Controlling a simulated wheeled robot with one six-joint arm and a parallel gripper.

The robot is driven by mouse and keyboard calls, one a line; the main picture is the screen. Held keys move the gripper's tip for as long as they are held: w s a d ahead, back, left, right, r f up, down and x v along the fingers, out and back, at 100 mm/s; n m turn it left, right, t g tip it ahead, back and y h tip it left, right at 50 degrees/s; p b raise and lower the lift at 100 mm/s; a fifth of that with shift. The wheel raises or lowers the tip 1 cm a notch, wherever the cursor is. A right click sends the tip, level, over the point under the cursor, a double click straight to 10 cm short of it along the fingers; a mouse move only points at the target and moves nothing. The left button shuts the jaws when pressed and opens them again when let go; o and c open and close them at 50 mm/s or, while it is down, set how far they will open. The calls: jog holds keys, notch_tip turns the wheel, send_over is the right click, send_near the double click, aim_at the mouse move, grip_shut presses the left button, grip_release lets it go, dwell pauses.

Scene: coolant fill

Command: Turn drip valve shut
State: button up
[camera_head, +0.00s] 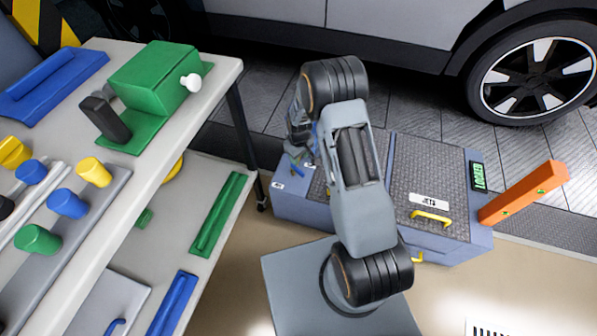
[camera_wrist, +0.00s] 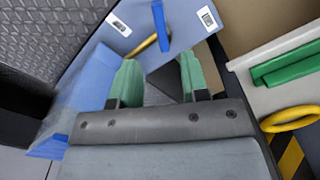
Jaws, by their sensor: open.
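The drip valve shows in the wrist view as a blue lever (camera_wrist: 160,24) beside a brass-yellow stem (camera_wrist: 144,45) on the end face of a blue-grey cabinet (camera_wrist: 184,32). The lever lies across the upper middle, just beyond my fingertips. My gripper (camera_wrist: 158,68) is open, with two green fingers apart and nothing between them. The stem's tip lies near the left finger; I cannot tell whether they touch. In the head view my gripper (camera_head: 298,132) is at the cabinet's left end, and my arm hides much of that end.
The cabinet (camera_head: 425,170) has a dark textured lid, a yellow handle (camera_head: 431,217) and an orange bar (camera_head: 523,192) at its right. A workbench (camera_head: 222,72) with a green vise (camera_head: 152,82) stands left, its lower shelf (camera_head: 222,172) close to the cabinet. A car (camera_head: 400,30) stands behind.

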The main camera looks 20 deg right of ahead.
aim_at(299, 170)
notch_tip(299, 170, down, 9)
jog(key=shift+f+b, duration=0.1)
jog(key=shift+b, duration=0.95)
grip_shut()
